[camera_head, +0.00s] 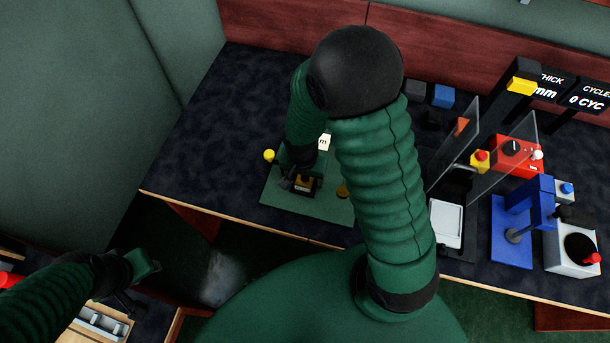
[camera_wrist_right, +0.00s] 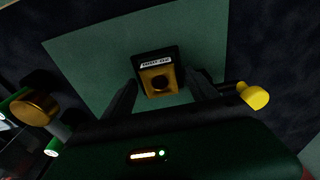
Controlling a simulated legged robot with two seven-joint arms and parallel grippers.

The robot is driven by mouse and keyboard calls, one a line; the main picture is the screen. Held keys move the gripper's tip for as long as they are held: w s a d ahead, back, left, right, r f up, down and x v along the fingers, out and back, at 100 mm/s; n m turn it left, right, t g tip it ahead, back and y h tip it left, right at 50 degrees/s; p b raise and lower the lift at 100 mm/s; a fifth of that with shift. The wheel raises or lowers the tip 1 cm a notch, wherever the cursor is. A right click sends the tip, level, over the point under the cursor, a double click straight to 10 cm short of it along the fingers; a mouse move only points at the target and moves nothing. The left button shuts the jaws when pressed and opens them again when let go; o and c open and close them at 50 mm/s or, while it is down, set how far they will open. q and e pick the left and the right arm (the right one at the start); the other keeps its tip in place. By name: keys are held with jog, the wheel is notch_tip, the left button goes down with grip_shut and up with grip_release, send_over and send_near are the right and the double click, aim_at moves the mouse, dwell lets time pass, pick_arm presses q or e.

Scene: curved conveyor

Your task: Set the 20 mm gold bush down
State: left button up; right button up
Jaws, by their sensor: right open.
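My right gripper (camera_head: 302,181) points down over a green mat (camera_head: 325,208) and is open. The block also shows in the head view (camera_head: 305,185), partly hidden by the gripper. My left gripper (camera_head: 137,283) is at the lower left, away from the mat; its jaws are unclear.
Clear panels (camera_head: 458,145), a red box (camera_head: 513,153), a blue press (camera_head: 520,215) and a white box (camera_head: 572,250) stand to the right.

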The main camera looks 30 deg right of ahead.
jog(key=shift+a+r, duration=0.1)
notch_tip(320, 180, up, 11)
jog(key=p, duration=0.2)
jog(key=s+a+r+n+t+y, duration=0.1)
jog(key=s+a+n, duration=0.3)
jog(key=n, duration=0.5)
jog(key=shift+s+a+r+n+t, duration=0.2)
jog(key=shift+n+t, duration=0.1)
jog(key=shift+n, duration=0.1)
jog(key=shift+w, duration=0.1)
